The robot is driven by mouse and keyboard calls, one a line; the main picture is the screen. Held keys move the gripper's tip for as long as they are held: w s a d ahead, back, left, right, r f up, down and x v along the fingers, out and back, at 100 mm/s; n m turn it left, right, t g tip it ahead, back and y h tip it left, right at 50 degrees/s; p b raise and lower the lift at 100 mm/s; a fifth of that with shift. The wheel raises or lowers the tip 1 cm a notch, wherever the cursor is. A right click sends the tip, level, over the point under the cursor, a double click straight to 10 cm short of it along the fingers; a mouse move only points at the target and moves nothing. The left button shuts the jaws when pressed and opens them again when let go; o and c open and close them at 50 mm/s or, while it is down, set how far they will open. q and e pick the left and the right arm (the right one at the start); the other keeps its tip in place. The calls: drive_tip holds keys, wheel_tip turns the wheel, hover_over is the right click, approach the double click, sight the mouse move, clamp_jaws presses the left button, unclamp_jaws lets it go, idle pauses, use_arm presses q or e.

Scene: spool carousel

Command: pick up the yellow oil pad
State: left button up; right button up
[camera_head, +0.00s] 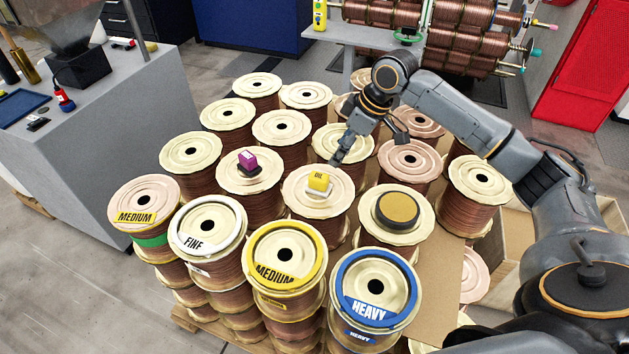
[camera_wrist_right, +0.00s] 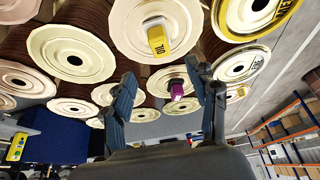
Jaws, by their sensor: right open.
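The yellow oil pad (camera_head: 319,181) is a small yellow block marked OIL on a pale base, resting on top of a copper wire spool (camera_head: 296,204) in the middle of the stack. It also shows in the right wrist view (camera_wrist_right: 158,41), near the top centre. My right gripper (camera_head: 338,158) is just behind the pad and a little to its right, apart from it. In the right wrist view its two fingers (camera_wrist_right: 165,92) are spread with nothing held between them. A purple block (camera_wrist_right: 177,91) shows between the fingers, farther off. My left gripper is not in view.
The purple block (camera_head: 248,160) sits on the spool to the left. A dark round disc with a tan top (camera_head: 397,208) lies on the spool to the right. Labelled spools stand in front, including the blue-rimmed HEAVY one (camera_head: 375,288). Cardboard (camera_head: 442,292) lies at the right.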

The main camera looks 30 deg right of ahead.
sight(320, 176)
drive_tip(key=x, duration=0.7)
drive_tip(key=shift+w+f+p, duration=0.25)
drive_tip(key=shift+w+p, duration=0.05)
drive_tip(key=shift+p, duration=0.05)
drive_tip(key=shift+w+a+f, duration=0.1)
drive_tip(key=shift+a+f, duration=0.05)
drive_tip(key=shift+f, duration=0.3)
drive_tip(key=p+x, duration=0.1)
drive_tip(key=x, duration=0.3)
drive_tip(key=shift+w+a+f, duration=0.25)
drive_tip(key=shift+w+f, duration=0.05)
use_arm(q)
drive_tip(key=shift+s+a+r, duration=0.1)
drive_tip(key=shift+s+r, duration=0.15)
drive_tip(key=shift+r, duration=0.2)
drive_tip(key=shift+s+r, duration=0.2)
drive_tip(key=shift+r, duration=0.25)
use_arm(e)
clamp_jaws()
